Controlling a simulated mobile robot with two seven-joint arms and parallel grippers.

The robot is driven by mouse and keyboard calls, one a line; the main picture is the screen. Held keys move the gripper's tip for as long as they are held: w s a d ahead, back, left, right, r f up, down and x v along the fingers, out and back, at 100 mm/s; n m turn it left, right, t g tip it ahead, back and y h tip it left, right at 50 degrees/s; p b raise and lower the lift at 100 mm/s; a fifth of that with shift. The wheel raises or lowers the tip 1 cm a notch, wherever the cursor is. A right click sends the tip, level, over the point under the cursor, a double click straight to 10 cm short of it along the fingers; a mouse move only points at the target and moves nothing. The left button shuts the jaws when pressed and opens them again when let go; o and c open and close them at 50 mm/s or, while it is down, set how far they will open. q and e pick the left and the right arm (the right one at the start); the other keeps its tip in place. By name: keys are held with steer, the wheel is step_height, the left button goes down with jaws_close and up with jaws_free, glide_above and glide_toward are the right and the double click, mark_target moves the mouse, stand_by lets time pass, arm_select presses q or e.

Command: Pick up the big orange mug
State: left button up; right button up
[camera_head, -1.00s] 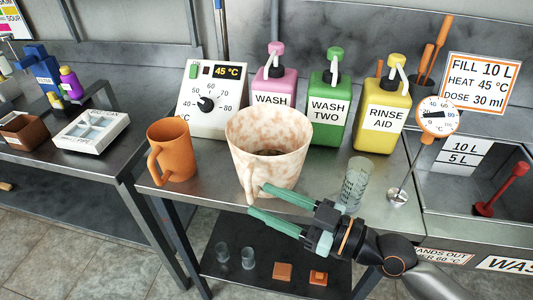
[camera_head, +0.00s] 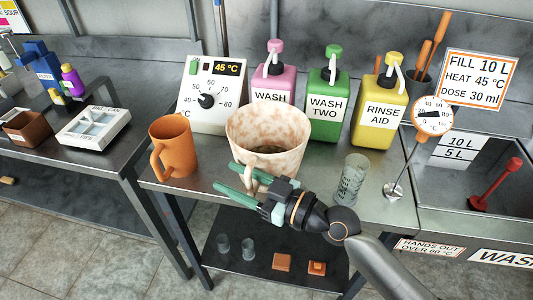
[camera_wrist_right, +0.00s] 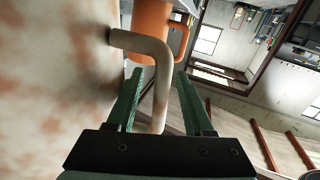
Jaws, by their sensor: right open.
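The orange mug (camera_head: 176,150) stands upright on the steel bench, its handle toward the front left. In the right wrist view the orange mug (camera_wrist_right: 150,17) is beyond the fingertips, partly hidden by a mottled handle. A larger cream mug with rusty blotches (camera_head: 268,130) stands to its right; its wall (camera_wrist_right: 50,80) fills the left of the wrist view. My right gripper (camera_head: 226,177) is open at the front of the mottled mug. In the wrist view, the mottled handle (camera_wrist_right: 158,75) shows between the green fingers (camera_wrist_right: 158,85); contact cannot be told. My left gripper is out of view.
A clear beaker (camera_head: 352,180) stands right of my right gripper. A dial box (camera_head: 211,100) and pink, green and yellow pump bottles (camera_head: 380,112) line the back. A thermometer (camera_head: 433,115) and sink are at right. A gap separates the left bench.

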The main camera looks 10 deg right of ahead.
jaws_close()
stand_by(0.3)
steer(key=shift+r, duration=0.1)
stand_by(1.0)
